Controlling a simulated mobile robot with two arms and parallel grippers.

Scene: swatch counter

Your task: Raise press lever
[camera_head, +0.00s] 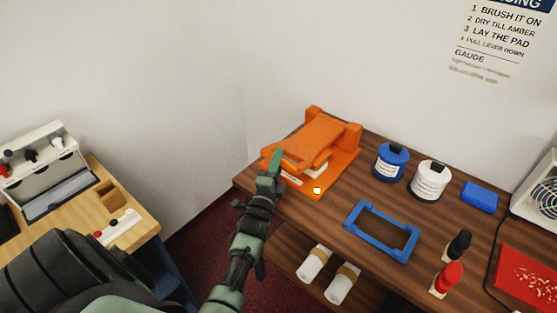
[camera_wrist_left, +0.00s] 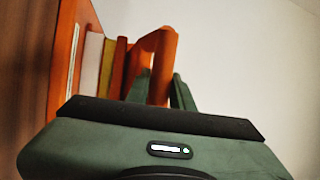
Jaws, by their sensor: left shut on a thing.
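The orange press (camera_head: 345,170) stands at the far left end of the wooden counter. Its orange lever (camera_wrist_left: 163,60) shows in the left wrist view as a bar between my fingers. My left gripper (camera_head: 272,165) is at the front left of the press, shut on the lever. In the left wrist view the fingers of the left gripper (camera_wrist_left: 160,92) lie on both sides of the bar. In the head view the gripper hides the part of the lever that it holds. My right gripper is in neither view.
A blue frame (camera_head: 404,251) lies on the counter (camera_head: 335,222) right of the press. A blue pot (camera_head: 390,163), a white pot (camera_head: 430,182) and a blue block (camera_head: 480,197) stand behind it. Two white rolls (camera_head: 314,263) sit below. The wall is close behind the press.

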